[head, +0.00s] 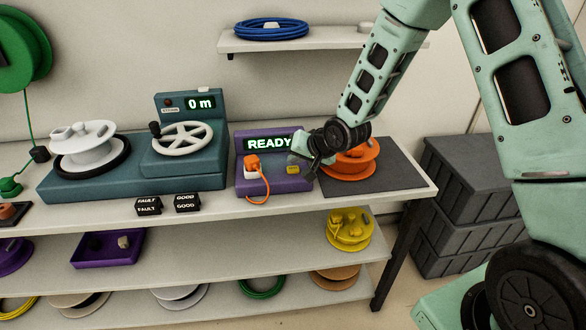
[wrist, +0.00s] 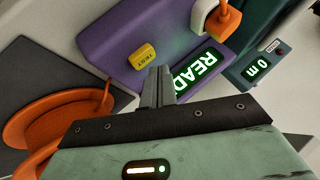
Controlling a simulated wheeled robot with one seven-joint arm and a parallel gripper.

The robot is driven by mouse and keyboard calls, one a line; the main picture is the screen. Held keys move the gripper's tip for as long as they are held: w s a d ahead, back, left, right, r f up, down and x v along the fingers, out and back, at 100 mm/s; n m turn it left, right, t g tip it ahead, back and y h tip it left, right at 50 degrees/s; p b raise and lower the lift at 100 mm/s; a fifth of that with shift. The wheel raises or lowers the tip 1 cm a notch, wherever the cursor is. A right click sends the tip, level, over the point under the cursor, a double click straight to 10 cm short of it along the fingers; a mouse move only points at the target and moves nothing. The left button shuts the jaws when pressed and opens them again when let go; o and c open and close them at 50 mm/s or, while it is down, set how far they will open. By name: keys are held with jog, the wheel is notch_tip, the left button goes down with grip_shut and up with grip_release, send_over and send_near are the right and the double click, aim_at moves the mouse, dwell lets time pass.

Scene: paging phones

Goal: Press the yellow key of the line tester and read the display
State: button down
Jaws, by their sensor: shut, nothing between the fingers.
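The line tester (head: 262,182) is a purple box on the bench, with a lit display (head: 268,144) that reads READY. Its yellow key (head: 292,170) is on the sloped front, right of the orange plug (head: 252,163) and its cord. In the head view my gripper (head: 303,168) is just right of the key.
An orange reel (head: 352,162) lies on a dark mat (head: 390,176) right of the tester. A teal winder (head: 185,160) with a crank wheel and a 0 m display stands left. FAULT and GOOD blocks (head: 148,205) lie at the bench front. Grey crates (head: 465,190) stand right.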

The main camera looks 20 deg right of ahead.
aim_at(295, 171)
jog(key=shift+f, duration=0.1)
dwell(0.7)
jog(key=shift+f+b, duration=0.3)
jog(key=shift+f, duration=0.05)
jog(key=shift+f+b, duration=0.35)
jog(key=shift+f, duration=0.1)
dwell(0.7)
jog(key=shift+r, duration=0.15)
jog(key=shift+r+p, duration=0.75)
jog(key=shift+p, duration=0.05)
notch_tip(295, 171, up, 5)
jog(key=p, duration=0.4)
jog(key=shift+a, duration=0.1)
dwell(0.8)
